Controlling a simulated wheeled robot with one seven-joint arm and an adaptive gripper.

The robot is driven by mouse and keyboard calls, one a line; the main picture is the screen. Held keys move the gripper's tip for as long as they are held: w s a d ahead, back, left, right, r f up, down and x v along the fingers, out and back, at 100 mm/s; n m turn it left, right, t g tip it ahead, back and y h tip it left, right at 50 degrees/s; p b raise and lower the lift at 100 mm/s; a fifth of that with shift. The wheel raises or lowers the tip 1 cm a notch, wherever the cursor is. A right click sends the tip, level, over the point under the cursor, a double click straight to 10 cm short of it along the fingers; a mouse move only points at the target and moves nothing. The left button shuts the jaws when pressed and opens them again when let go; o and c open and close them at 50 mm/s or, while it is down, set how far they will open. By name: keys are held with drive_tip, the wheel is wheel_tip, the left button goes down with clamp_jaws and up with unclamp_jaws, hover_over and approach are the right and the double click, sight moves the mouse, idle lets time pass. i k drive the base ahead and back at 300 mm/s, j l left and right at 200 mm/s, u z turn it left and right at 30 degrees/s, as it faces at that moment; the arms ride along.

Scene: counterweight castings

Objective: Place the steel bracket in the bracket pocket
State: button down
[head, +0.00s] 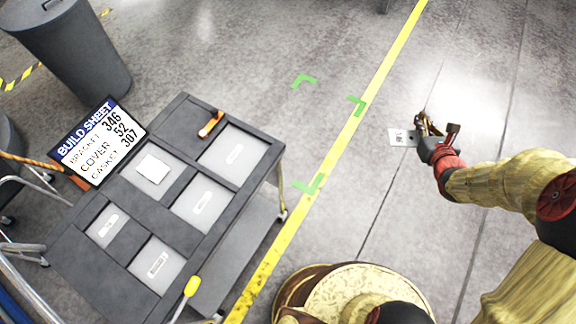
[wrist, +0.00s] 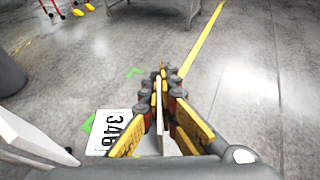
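My gripper (head: 428,125) is at the right, out over the open floor and well away from the cart. In the wrist view the fingers (wrist: 162,85) are close together on a thin pale edge, which I take to be the steel bracket (wrist: 159,100). A white face marked 346 (wrist: 116,131) shows beside the fingers, and a pale plate (head: 402,137) shows there in the head view. The bracket's full shape is hidden. A dark tray on the cart (head: 165,211) has several pale-floored pockets, one at the upper right (head: 222,165). Their labels are too small to read.
A build sheet (head: 97,143) at the cart's left lists bracket 346, cover 52, gasket 307. An orange-handled tool (head: 211,124) and a yellow handle (head: 191,287) are at the cart edges. A bin (head: 70,50) stands upper left. Floor between cart and gripper is clear.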

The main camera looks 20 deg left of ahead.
sight(157, 266)
drive_tip(key=i+j+u, duration=0.15)
drive_tip(key=u, duration=0.3)
drive_tip(key=i+u, duration=0.3)
drive_tip(key=u, duration=0.15)
drive_tip(key=i+u, duration=0.2)
drive_tip(key=u, duration=0.25)
drive_tip(key=i+l+u, duration=0.15)
drive_tip(key=u, duration=0.3)
drive_tip(key=i+u, duration=0.2)
drive_tip(key=u, duration=1.25)
